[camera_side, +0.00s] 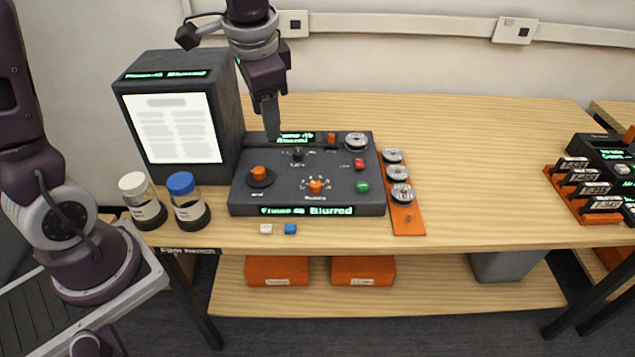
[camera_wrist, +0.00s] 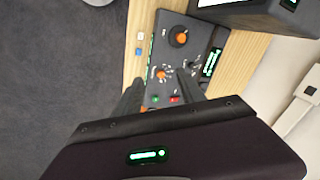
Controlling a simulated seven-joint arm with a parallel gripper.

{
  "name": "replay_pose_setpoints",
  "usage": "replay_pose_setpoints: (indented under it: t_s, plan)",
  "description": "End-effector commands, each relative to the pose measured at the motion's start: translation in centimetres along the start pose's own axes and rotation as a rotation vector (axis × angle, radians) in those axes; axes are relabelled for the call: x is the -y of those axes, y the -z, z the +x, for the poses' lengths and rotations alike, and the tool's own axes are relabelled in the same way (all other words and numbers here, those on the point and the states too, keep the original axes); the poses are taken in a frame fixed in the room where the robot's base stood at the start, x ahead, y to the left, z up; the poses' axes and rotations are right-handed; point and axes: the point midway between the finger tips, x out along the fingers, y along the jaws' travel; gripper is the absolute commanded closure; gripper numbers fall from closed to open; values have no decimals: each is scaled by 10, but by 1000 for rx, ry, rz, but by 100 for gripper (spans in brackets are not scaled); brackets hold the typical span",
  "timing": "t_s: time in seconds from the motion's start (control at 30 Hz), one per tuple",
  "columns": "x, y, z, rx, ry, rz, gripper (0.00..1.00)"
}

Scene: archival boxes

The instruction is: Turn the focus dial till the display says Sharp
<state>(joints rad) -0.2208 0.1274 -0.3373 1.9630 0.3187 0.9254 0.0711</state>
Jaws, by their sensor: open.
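A dark control console (camera_side: 240,200) stands on the wooden bench. Its front display (camera_side: 307,211) reads "Frame 46 Blurred". An orange knob (camera_side: 315,186) ringed by tick marks sits at the front middle. Another orange knob (camera_side: 259,173) sits on a black disc at the left. Both knobs also show in the wrist view, the ringed one (camera_wrist: 160,73) and the disc one (camera_wrist: 180,38). Their labels are too small to read, so I cannot tell which is the focus dial. My gripper (camera_side: 270,128) is open and empty above the console's back part, apart from both orange knobs.
A viewer (camera_side: 180,130) shows a page at the left. Jars with white (camera_side: 132,181) and blue (camera_side: 181,183) lids stand before it. A red button (camera_side: 359,163) and green button (camera_side: 362,187) are on the console. An orange rack (camera_side: 408,222) holds reels.

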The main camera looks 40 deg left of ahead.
Motion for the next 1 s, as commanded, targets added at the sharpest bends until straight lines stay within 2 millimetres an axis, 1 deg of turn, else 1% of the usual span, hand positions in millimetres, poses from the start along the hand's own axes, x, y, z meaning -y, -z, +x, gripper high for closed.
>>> replay_pose_setpoints:
  t_s: [0.03, 0.07, 0.1, 0.17, 0.2, 0.3, 0.43, 0.57, 0.6, 0.73, 0.87, 1.0]
  plan:
    - [4, 21, 29, 36, -36, 44, 53]
    - [6, 33, 46, 50, -58, 71, 53]
    - [8, 48, 69, 63, -88, 102, 53]
    - [9, 65, 102, 74, -136, 134, 53]
    - [8, 74, 121, 78, -166, 148, 53]
    - [8, 87, 157, 79, -222, 162, 53]
    - [6, 93, 178, 77, -251, 166, 53]
    - [0, 91, 199, 79, -254, 167, 53]
    - [-2, 90, 207, 80, -254, 167, 53]
    - [-8, 87, 230, 79, -253, 166, 53]
    - [-10, 86, 242, 78, -252, 165, 53]
    - [-11, 86, 245, 77, -251, 165, 53]
